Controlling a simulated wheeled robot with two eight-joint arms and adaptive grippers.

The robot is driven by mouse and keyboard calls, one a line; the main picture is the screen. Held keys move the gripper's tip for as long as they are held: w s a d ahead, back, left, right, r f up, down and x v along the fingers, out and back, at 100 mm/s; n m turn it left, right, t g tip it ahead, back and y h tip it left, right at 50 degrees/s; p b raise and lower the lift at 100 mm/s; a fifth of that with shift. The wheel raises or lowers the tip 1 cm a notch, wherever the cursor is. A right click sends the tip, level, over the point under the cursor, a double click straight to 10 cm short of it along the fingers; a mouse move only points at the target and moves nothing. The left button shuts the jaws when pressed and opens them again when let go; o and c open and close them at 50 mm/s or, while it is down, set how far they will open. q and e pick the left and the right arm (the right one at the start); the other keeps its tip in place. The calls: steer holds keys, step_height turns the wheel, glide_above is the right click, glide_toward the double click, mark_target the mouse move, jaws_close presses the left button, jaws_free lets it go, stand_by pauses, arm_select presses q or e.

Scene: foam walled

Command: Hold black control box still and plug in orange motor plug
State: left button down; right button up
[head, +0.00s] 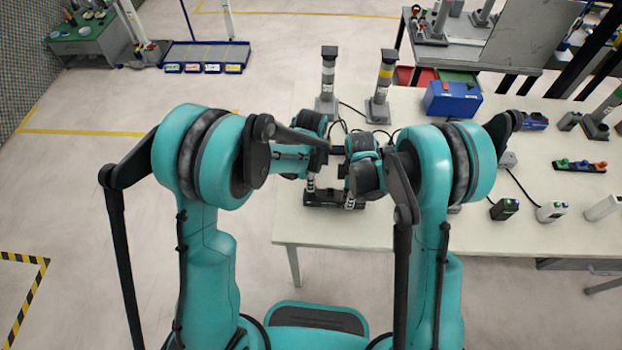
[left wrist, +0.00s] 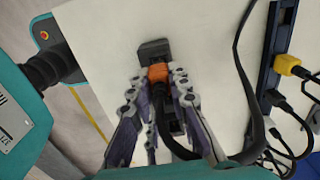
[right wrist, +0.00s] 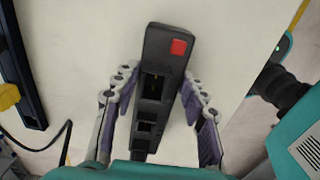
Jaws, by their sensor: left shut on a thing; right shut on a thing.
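The black control box (right wrist: 160,95) is long and dark, with a red button (right wrist: 178,47) at its far end and dark openings along its top in the right wrist view. My right gripper (right wrist: 158,85) is shut on it, one finger on each side. In the left wrist view my left gripper (left wrist: 155,82) is shut on the orange motor plug (left wrist: 158,73), which has a dark grey block at its far end and a black cable below. The head view shows the box (head: 335,197) low between the grippers. No plug shows in the box's visible openings; contact is hidden.
A dark blue strip (left wrist: 268,75) with a yellow plug (left wrist: 287,64) and several black cables lies beyond the grippers. Two grey posts (head: 327,85) and a blue toolbox (head: 452,98) stand farther back. The pale table (head: 400,225) is clear at the front.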

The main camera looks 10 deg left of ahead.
arm_select(q)
steer(key=shift+f, duration=0.65)
steer(key=c, duration=1.4)
jaws_free()
steer(key=shift+o, duration=0.2)
step_height(320, 180, up, 12)
arm_select(e)
steer(key=o, duration=1.4)
